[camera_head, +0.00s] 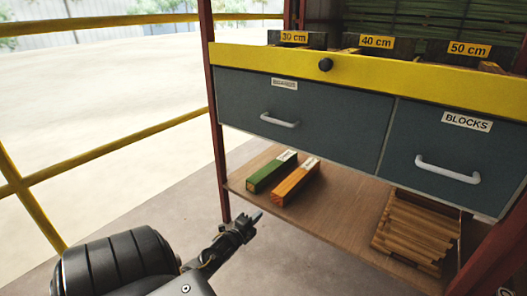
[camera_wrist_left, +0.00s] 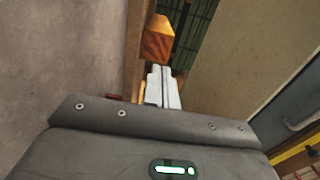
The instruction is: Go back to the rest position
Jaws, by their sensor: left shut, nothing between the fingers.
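My left gripper (camera_head: 247,222) reaches in from the lower left in the head view, just in front of the left part of the wooden lower shelf (camera_head: 328,216). Its fingers are together and hold nothing. The left wrist view shows the closed fingers (camera_wrist_left: 163,88) pointing away, with an orange block beyond them. My right gripper is not in view.
A green block (camera_head: 270,172) and an orange block (camera_head: 296,182) lie on the lower shelf. A stack of wooden pieces (camera_head: 415,232) lies at its right. Two grey drawers (camera_head: 330,128) sit above, under a yellow beam (camera_head: 370,75). Yellow railing (camera_head: 110,150) stands at left.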

